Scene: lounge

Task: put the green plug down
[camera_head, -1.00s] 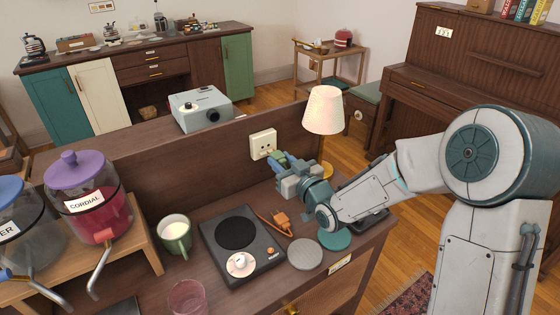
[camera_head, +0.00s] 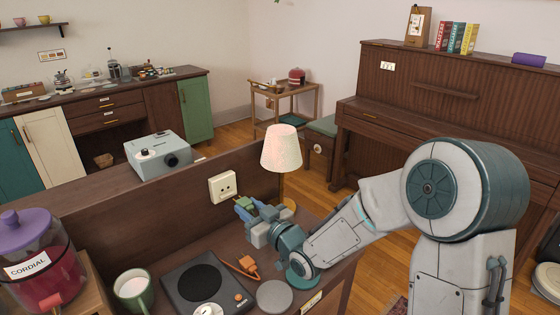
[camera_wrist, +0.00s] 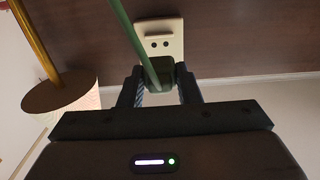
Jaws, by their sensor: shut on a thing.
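The green plug (camera_head: 242,203) is held between the fingertips of my gripper (camera_head: 247,209), above the back of the wooden counter. In the wrist view the dark green plug (camera_wrist: 158,73) sits between both fingers (camera_wrist: 159,88), with a green cord rising up and left from it. The cream wall socket (camera_head: 222,187) is on the upright panel just behind and left of the plug. In the wrist view the socket (camera_wrist: 160,40) shows two empty holes beyond the plug. The plug looks apart from the socket. My wrist hides part of the counter below.
A lamp (camera_head: 281,150) stands close right of my gripper. An orange plug (camera_head: 246,264) lies on the counter below, beside a black hotplate (camera_head: 176,281) and a grey round mat (camera_head: 274,297). A green mug (camera_head: 146,296) stands left. A projector (camera_head: 155,155) sits on the ledge behind.

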